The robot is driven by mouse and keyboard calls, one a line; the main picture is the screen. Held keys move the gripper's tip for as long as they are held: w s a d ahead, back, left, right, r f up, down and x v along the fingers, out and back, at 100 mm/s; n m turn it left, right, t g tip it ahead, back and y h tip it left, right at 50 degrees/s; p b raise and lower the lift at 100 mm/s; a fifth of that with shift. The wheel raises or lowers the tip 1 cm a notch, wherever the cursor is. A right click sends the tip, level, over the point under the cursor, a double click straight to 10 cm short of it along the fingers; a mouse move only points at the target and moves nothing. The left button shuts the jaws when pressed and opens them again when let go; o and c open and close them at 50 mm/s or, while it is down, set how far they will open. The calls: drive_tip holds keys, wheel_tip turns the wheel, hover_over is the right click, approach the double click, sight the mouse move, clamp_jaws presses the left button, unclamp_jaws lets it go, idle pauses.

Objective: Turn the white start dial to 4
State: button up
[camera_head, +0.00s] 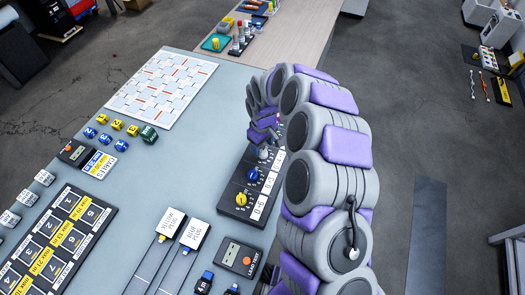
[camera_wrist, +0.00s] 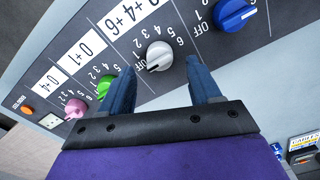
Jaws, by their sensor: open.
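The white start dial (camera_wrist: 158,56) is a round knob with a dark pointer line, on a dark panel with printed numbers around it. In the wrist view it sits between the tips of my open gripper (camera_wrist: 161,66), with a gap on both sides. I cannot tell if the fingers are level with it. The pointer's number is not clear. In the head view the white dial (camera_head: 263,154) shows on the panel (camera_head: 228,208), just below my gripper (camera_head: 262,135), which hides the panel's far end.
A blue dial (camera_wrist: 233,15) is close to the right finger; a green dial (camera_wrist: 105,87) and a pink dial (camera_wrist: 74,108) lie left. A yellow dial (camera_head: 241,199) is at the near end. A "LEAD TEST" box (camera_head: 240,257) stands nearby on the grey table (camera_head: 175,160).

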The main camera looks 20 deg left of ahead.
sight(263, 150)
drive_tip(key=shift+f, duration=1.7)
drive_tip(key=shift+c, duration=0.4)
drive_tip(key=c, duration=1)
drive_tip(key=shift+o, duration=0.2)
